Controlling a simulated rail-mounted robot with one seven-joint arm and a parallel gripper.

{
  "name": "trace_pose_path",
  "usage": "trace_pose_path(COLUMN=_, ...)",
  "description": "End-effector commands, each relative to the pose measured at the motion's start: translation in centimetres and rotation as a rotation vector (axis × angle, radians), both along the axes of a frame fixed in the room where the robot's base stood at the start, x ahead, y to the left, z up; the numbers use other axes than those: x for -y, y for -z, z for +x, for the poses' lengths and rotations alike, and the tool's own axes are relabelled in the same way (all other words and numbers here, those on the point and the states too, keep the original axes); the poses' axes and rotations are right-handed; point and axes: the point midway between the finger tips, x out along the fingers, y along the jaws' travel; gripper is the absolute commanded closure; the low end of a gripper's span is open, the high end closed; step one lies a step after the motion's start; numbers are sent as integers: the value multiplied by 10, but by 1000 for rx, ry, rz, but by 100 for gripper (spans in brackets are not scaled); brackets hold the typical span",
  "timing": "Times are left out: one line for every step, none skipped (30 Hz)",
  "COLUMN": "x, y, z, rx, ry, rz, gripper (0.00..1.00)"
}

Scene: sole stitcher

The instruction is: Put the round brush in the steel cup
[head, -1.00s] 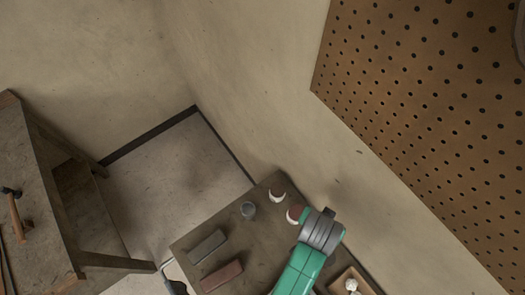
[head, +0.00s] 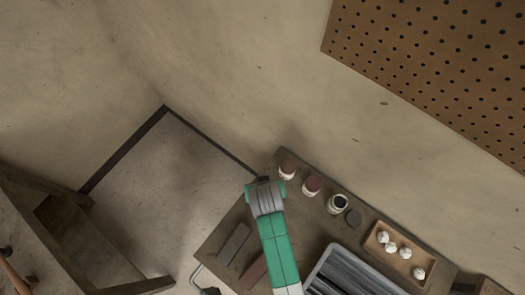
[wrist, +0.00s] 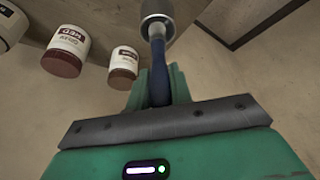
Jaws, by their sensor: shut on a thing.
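My gripper (wrist: 150,88) is shut on the blue handle of the round brush (wrist: 157,75), which points away from my palm. In the wrist view a grey metal cylinder (wrist: 157,8), which looks like the steel cup, is at the top edge, in line with the brush end. I cannot tell whether the brush tip is inside it or in front of it. In the head view my gripper end (head: 264,190) is over the table's far left corner, left of the jars, and hides the cup and brush.
Two red-labelled jars (head: 287,170) (head: 311,184) stand close right of my gripper. An open dark jar (head: 337,204) and its lid (head: 353,217) are farther right, then a wooden tray (head: 372,243) with several white lumps. Grey (head: 235,243) and reddish (head: 253,271) blocks lie near the arm.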

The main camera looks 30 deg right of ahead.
Motion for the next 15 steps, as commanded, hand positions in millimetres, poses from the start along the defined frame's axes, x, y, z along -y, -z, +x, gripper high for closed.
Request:
trace_pose_path(x=0, y=4, z=1, rx=1, ry=0, rz=0, gripper=100)
trace_pose_path(x=0, y=5, z=1, rx=2, ry=0, rz=-1, gripper=100)
trace_pose_path(x=0, y=5, z=1, rx=2, ry=0, rz=-1, gripper=100)
trace_pose_path(x=0, y=6, z=1, rx=2, ry=0, rz=-1, gripper=100)
trace_pose_path(x=0, y=9, z=0, rx=1, ry=0, rz=0, gripper=100)
trace_pose_path(x=0, y=15, z=0, rx=-1, ry=0, rz=0, gripper=100)
trace_pose_path(x=0, y=22, z=0, rx=-1, ry=0, rz=0, gripper=100)
trace_pose_path(x=0, y=27, z=0, rx=-1, ry=0, rz=0, gripper=100)
trace_pose_path(x=0, y=34, z=0, rx=-1, ry=0, rz=0, gripper=100)
trace_pose_path(x=0, y=37, z=0, rx=-1, ry=0, rz=0, gripper=100)
trace_pose_path(x=0, y=40, z=0, rx=0, ry=0, rz=0, gripper=100)
trace_pose_path(x=0, y=42, z=0, rx=1, ry=0, rz=0, gripper=100)
trace_pose_path(x=0, y=43, z=0, rx=1, ry=0, rz=0, gripper=100)
trace_pose_path(x=0, y=43, z=0, rx=2, ry=0, rz=-1, gripper=100)
trace_pose_path(x=0, y=42, z=0, rx=2, ry=0, rz=-1, gripper=100)
